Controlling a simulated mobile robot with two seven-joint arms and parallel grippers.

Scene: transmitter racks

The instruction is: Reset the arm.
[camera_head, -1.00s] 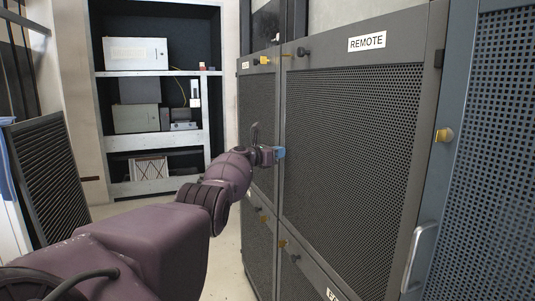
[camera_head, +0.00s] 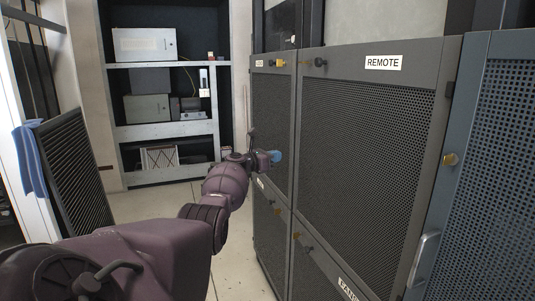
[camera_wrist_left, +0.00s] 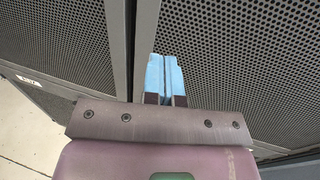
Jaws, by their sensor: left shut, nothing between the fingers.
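My left arm reaches in from the lower left of the head view, stretched forward beside the rack doors. Its gripper (camera_head: 275,156) has light blue fingertips and is in front of the dark perforated doors. In the left wrist view the blue fingers (camera_wrist_left: 165,76) lie together, shut with nothing between them. Perforated panels and a grey door frame edge show behind them. I cannot tell whether the fingertips touch the door. My right gripper is not in view.
The grey door labelled REMOTE (camera_head: 365,150) stands close on the right of the arm, with a blue perforated cabinet (camera_head: 490,150) beside it. A shelf unit (camera_head: 170,129) holds boxes at the back. A louvred panel (camera_head: 75,175) leans at the left. Pale floor (camera_head: 235,262) is open between.

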